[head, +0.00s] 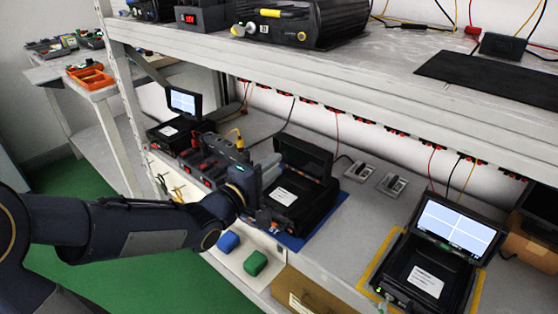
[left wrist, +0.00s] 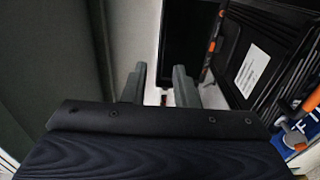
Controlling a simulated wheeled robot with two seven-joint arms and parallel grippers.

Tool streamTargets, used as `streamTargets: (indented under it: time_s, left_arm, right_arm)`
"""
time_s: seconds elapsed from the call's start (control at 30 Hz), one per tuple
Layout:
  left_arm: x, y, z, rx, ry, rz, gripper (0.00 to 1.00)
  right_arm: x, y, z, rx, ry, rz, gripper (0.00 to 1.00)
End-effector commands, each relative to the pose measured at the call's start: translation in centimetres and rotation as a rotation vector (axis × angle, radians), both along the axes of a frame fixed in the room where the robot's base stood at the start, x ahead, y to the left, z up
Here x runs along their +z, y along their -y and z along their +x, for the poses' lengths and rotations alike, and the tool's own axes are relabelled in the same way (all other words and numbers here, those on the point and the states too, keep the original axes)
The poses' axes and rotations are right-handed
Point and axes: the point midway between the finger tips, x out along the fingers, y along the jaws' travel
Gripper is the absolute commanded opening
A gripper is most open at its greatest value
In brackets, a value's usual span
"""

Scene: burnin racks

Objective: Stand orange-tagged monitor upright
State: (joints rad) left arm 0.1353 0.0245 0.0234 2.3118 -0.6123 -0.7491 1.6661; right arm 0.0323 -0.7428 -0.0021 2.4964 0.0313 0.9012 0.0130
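The middle unit (head: 290,200) is a black box with a white label, on a blue mat (head: 325,220) on the lower shelf. Its dark monitor screen (head: 305,157) is raised and tilted at the back. In the left wrist view the labelled box (left wrist: 255,55) is at the right, with a small orange mark (left wrist: 211,46) along a dark edge. I cannot tell for sure that this is the tag. My left gripper (head: 262,178) is at the left side of this unit. In its wrist view the fingers (left wrist: 160,80) are apart with nothing clear between them. My right gripper is not in view.
Units with lit, upright screens stand to the left (head: 184,102) and right (head: 455,226). A dark device with red switches (head: 205,160) is left of my gripper. Blue (head: 228,241) and green (head: 255,263) blocks lie in front. The upper shelf (head: 330,65) hangs above.

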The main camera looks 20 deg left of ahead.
Motion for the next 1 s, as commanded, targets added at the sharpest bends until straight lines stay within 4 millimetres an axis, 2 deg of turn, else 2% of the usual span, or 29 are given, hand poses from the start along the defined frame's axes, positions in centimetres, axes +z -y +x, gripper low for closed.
streamTargets:
  time_s: [0.43, 0.57, 0.67, 0.8, 1.0]
  left_arm:
    - [0.0, -0.1, -0.1, 0.003, -0.002, 0.007, 0.25]
    - [-0.3, -1.1, -0.8, 0.045, -0.038, 0.111, 0.25]
    - [-1.3, -2.7, -2.7, 0.095, -0.125, 0.301, 0.25]
    - [-3.9, -4.6, -7.7, 0.07, -0.317, 0.614, 0.25]
    - [-7.1, -3.9, -15.3, -0.17, -0.494, 0.893, 0.25]
  right_arm:
    - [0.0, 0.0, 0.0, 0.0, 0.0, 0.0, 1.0]
    - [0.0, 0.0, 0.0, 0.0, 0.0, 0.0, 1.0]
    - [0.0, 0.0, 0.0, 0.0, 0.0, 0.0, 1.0]
    - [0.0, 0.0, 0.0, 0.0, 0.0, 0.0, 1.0]
    - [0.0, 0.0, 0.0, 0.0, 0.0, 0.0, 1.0]
